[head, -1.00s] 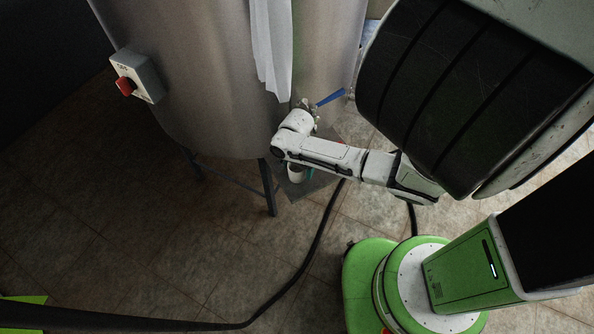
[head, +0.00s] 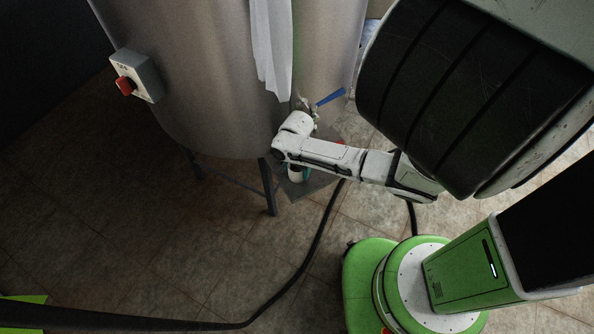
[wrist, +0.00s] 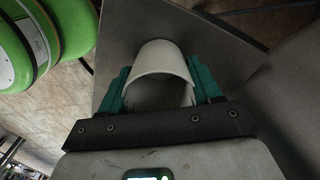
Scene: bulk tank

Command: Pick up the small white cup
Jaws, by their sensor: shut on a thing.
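The small white cup (wrist: 160,60) shows in the wrist view between the two teal fingers of my gripper (wrist: 160,85). The gripper is shut on it, one finger on each side. In the head view the cup (head: 295,174) shows just below my arm, over or on a grey plate (head: 318,184) at the foot of the tank. The plate also shows in the wrist view (wrist: 215,40), behind the cup. I cannot tell whether the cup touches the plate. Most of my gripper is hidden behind the arm in the head view.
The steel tank (head: 205,80) stands on dark legs (head: 268,185) close by my arm, with a white cloth (head: 270,45) hanging on it. A blue-handled valve (head: 330,97) sticks out above the arm. A dark hose (head: 318,238) crosses the otherwise open floor.

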